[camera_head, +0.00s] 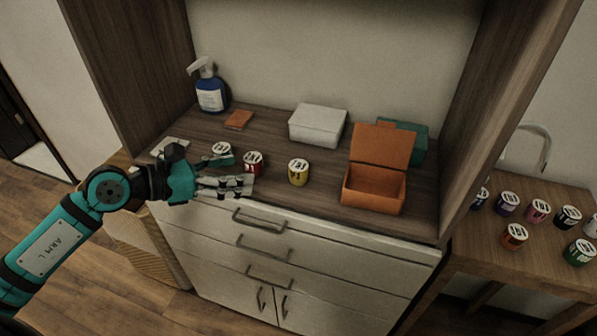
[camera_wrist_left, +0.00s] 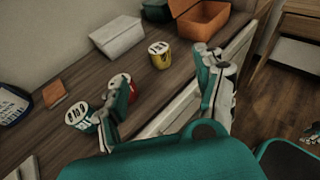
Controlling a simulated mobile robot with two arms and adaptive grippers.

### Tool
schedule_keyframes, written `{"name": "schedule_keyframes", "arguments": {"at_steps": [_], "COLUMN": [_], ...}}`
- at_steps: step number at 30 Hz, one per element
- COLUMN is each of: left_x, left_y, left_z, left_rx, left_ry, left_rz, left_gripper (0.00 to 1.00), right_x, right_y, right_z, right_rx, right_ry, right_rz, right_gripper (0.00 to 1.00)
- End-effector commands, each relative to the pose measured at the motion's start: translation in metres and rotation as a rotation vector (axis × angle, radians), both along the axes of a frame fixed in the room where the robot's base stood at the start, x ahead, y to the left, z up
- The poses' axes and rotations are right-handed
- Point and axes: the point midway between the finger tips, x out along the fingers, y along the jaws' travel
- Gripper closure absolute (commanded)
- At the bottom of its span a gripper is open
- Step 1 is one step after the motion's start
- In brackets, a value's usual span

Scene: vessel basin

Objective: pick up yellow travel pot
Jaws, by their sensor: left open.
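The yellow travel pot (camera_head: 298,172) stands upright on the wooden counter, with a white lid. It also shows in the left wrist view (camera_wrist_left: 160,55), beyond my fingers. My left gripper (camera_head: 238,172) is open and empty at the counter's front edge, to the left of the yellow pot and apart from it. A red pot (camera_head: 253,162) stands between the gripper and the yellow pot, partly hidden by a finger in the left wrist view.
A white-lidded pot (camera_head: 221,150) stands behind my fingers. An open orange box (camera_head: 374,190) stands right of the yellow pot, a closed white box (camera_head: 317,126) behind it. A blue spray bottle (camera_head: 210,90) is at back left. Several pots stand on the right side table (camera_head: 480,245).

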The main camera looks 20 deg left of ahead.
Motion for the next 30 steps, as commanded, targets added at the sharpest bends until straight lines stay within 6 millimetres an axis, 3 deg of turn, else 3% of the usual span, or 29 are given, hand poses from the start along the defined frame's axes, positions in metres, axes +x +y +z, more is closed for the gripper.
{"name": "schedule_keyframes", "arguments": {"at_steps": [5,18,30], "left_x": [0.007,0.069,0.095], "left_y": [0.004,-0.052,-0.076], "left_z": [-0.009,-0.041,-0.058], "left_rx": [0.090,0.080,0.080], "left_ry": [0.012,0.013,0.016], "left_rz": [-0.011,-0.011,-0.011], "left_gripper": [0.30,0.30,0.30], "right_x": [0.000,0.000,0.001], "right_y": [-0.001,-0.001,-0.001], "right_z": [0.004,0.030,0.041], "right_rx": [-0.001,-0.001,-0.001], "right_ry": [0.000,0.000,-0.001], "right_rz": [0.001,0.001,0.002], "right_gripper": [0.60,0.60,0.60]}}
